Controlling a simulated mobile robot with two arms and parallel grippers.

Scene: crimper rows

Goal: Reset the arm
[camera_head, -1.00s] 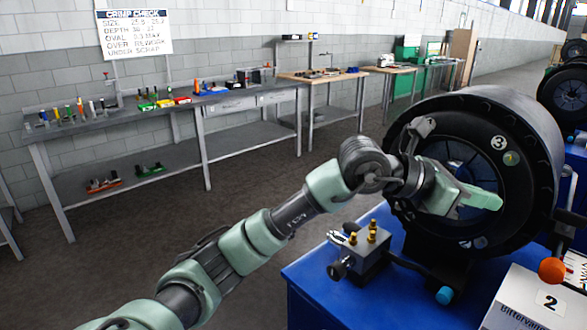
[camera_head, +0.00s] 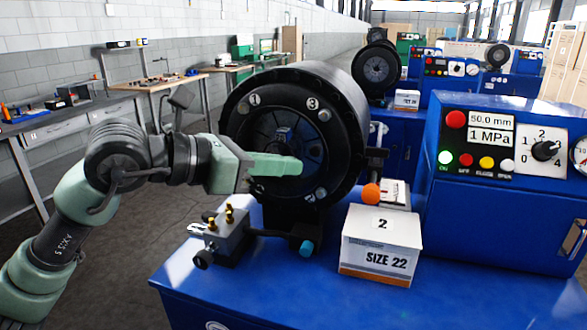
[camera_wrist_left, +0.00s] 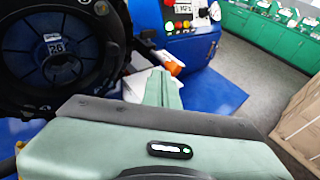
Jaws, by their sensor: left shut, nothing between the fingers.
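My left gripper (camera_head: 288,165) is shut and empty. In the head view it sits in front of the black round crimper head (camera_head: 335,105), its green fingers pointing right across the opening. The left wrist view shows the closed fingers (camera_wrist_left: 162,92) beside the crimper head (camera_wrist_left: 45,60), with a plate marked 26 inside the opening. I cannot tell whether the fingers touch the crimper. My left arm (camera_head: 75,200) comes in from the lower left, bent at the wrist. My right gripper is not in view.
A blue control cabinet (camera_head: 500,210) stands at right. Grey workbenches (camera_head: 90,108) line the left wall. More crimpers stand behind.

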